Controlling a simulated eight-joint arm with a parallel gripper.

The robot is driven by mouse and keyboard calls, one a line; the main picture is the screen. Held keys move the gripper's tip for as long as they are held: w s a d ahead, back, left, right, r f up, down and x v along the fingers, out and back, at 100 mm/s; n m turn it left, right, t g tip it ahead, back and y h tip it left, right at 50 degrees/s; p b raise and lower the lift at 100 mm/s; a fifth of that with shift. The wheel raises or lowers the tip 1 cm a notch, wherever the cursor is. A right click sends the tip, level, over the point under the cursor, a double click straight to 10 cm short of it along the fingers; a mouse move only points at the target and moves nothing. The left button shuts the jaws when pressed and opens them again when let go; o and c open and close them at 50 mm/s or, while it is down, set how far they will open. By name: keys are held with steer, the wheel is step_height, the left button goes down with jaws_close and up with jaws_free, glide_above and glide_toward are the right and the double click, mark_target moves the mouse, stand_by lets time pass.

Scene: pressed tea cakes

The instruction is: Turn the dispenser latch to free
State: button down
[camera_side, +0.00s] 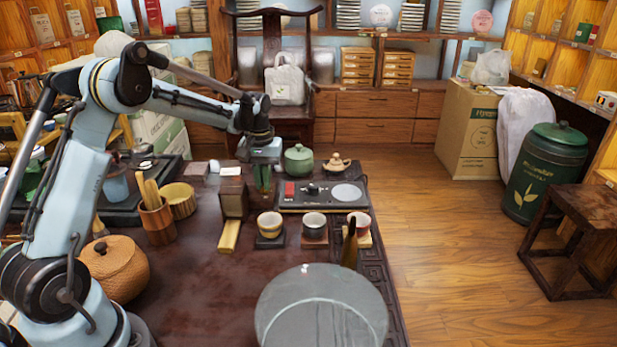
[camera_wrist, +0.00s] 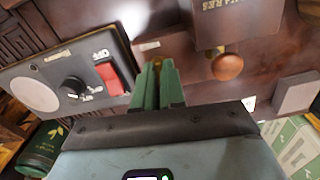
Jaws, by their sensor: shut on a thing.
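My gripper (camera_side: 263,188) points down behind and to the right of a brown upright box (camera_side: 233,198), which I take to be the dispenser. In the wrist view its green fingers (camera_wrist: 158,68) are close together on a small yellowish piece, mostly hidden between the tips. I cannot tell for sure if this is the latch, or how it is turned. The brown box (camera_wrist: 235,18) with lettering shows at the upper right of the wrist view. A round copper-coloured knob (camera_wrist: 227,66) sits below it, apart from my fingers.
A control panel (camera_side: 322,197) with a red switch, black dial and round plate lies right of my gripper. A green teapot (camera_side: 299,160) stands behind it. Several cups stand in front. A wooden holder (camera_side: 158,222) is at left. The table's middle is bare.

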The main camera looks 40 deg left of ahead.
steer(key=m, duration=0.8)
steer(key=shift+m, duration=0.4)
steer(key=m, duration=0.4)
steer(key=shift+m, duration=2.1)
steer(key=c, duration=1.2)
jaws_free()
steer(key=shift+r, duration=0.1)
